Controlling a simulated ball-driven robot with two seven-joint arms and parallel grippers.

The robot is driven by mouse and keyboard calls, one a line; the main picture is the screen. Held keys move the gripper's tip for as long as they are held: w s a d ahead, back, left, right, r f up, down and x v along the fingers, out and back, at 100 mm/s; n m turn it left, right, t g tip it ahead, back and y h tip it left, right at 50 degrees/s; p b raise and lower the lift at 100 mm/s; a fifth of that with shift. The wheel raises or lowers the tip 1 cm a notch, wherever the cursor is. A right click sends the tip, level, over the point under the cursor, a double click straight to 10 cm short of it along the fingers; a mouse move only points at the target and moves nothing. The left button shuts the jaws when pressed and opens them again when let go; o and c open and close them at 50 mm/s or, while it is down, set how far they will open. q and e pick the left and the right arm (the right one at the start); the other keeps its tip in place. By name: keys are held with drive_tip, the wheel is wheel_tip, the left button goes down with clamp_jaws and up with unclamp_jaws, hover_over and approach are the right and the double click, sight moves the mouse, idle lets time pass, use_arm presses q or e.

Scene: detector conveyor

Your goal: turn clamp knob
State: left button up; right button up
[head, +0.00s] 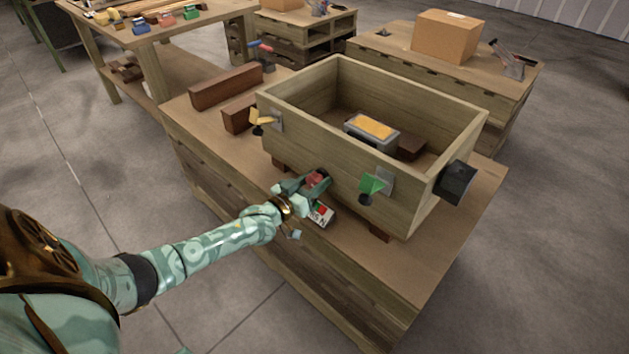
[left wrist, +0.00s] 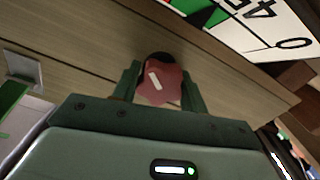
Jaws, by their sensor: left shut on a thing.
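The red clamp knob (left wrist: 162,84) is a lobed knob with a white mark on its face. It sits on the front wall of an open wooden box (head: 340,155). My left gripper (left wrist: 160,88) has a finger on each side of the knob and is shut on it. In the head view the left gripper (head: 316,180) is at the box's front wall, with the red knob (head: 317,178) partly hidden between its fingers. A dial card with numbers (left wrist: 255,25) shows beside the knob; in the head view it is the white card (head: 321,215). My right gripper is not in view.
A black block (head: 455,182) is on the box's right end. A grey device with a yellow top (head: 372,129) is inside. Brown blocks (head: 226,86) lie behind left.

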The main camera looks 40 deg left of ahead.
use_arm(q)
drive_tip(key=o, duration=0.8)
drive_tip(key=shift+o, duration=1)
drive_tip(key=shift+s, duration=0.1)
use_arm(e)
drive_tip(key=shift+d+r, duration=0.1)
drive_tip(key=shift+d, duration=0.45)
use_arm(q)
drive_tip(key=shift+s+p, duration=0.3)
drive_tip(key=s+a+p, duration=0.1)
drive_tip(key=s+p, duration=0.4)
drive_tip(key=s, duration=1)
drive_tip(key=shift+s+a, duration=0.15)
drive_tip(key=shift+s, duration=0.15)
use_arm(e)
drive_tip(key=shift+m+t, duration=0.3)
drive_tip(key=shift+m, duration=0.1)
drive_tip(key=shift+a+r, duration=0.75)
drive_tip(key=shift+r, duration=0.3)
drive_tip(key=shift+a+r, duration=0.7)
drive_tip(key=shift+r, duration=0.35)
